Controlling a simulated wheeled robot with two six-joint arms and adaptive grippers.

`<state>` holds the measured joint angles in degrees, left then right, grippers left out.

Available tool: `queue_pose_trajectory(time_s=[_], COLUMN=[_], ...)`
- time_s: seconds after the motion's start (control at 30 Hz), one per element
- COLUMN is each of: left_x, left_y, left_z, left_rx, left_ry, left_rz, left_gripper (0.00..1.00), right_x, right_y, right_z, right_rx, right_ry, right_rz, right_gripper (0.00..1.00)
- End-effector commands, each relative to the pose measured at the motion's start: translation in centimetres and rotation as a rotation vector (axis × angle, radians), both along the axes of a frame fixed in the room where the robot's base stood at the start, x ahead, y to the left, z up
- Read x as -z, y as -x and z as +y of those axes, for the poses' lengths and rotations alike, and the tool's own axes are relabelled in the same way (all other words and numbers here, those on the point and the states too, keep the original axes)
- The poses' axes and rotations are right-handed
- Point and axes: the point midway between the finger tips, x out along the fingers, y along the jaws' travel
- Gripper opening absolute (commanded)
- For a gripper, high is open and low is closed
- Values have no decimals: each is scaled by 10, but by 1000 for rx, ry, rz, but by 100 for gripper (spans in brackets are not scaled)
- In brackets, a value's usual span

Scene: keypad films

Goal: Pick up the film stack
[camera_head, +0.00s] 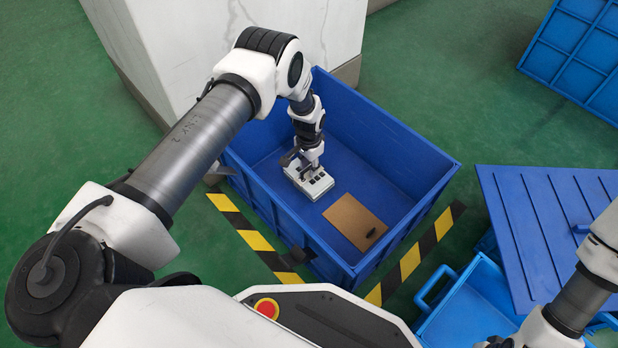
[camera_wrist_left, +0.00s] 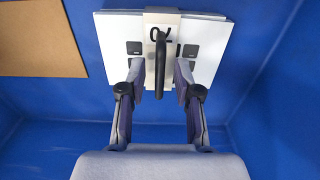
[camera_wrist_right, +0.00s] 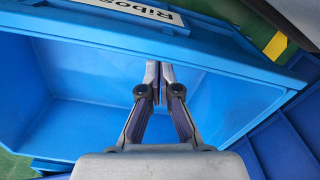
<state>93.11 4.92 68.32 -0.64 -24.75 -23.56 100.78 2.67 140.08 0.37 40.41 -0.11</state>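The film stack (camera_head: 318,187) lies in the big blue bin, a flat pile of white sheets with dark square patches. In the left wrist view the stack (camera_wrist_left: 210,50) has a pale band across its middle and a black upright handle on the band. My left gripper (camera_wrist_left: 160,75) is over the stack, its fingers apart on either side of the handle, with visible gaps to it. In the head view the left gripper (camera_head: 309,171) hides part of the stack. My right gripper (camera_wrist_right: 158,75) is empty, its fingertips together, above a lighter blue crate.
A brown cardboard sheet (camera_head: 350,215) with a small black item (camera_head: 372,233) lies in the big bin (camera_head: 425,160). Its walls surround the left gripper. A lighter blue crate (camera_head: 450,310) and a ribbed blue panel (camera_head: 540,215) are at right.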

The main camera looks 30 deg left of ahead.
Motion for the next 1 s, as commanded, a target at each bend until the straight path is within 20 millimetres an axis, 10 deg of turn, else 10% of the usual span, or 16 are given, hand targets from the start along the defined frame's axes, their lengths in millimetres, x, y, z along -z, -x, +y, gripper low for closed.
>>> queue_pose_trajectory(time_s=[0.47,1.0], left_x=[-4,-101], left_y=[0,-3], left_z=[0,0], left_rx=[0,-40], left_ry=[0,0], left_rz=[0,1], left_gripper=[0,0], right_x=[-2,-61], right_y=[1,6], right_z=[0,1], right_rx=[0,-6], right_ry=[0,-3], right_rz=[1,17], right_gripper=[0,0])
